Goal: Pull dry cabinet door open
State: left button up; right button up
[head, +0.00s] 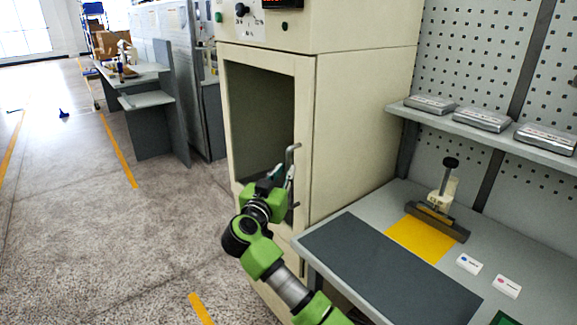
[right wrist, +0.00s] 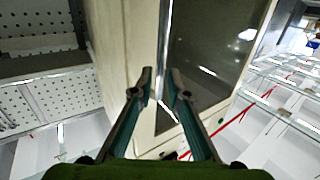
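The dry cabinet (head: 365,125) is a tall cream box in the middle of the head view. Its door (head: 306,90) has a cream frame and a dark window, and looks shut. A metal bar handle (head: 296,160) stands upright near the door's right edge. My right gripper (head: 281,175) is at the handle, partly covering its lower half. In the right wrist view, my right gripper's fingers (right wrist: 160,80) are apart, with the pale handle bar (right wrist: 165,45) running between their tips. Contact with the bar cannot be made out. My left gripper is not in view.
A workbench (head: 330,265) with a dark mat (head: 385,270), a yellow mat (head: 420,238) and a small press (head: 440,200) stands right of the cabinet, close to my right arm. The floor (head: 100,240) left of the cabinet is open. A grey desk (head: 150,100) stands farther back.

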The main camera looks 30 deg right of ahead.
aim_at(288, 166)
jog(key=shift+x, duration=1.95)
grip_shut()
jog(key=shift+a, duration=0.1)
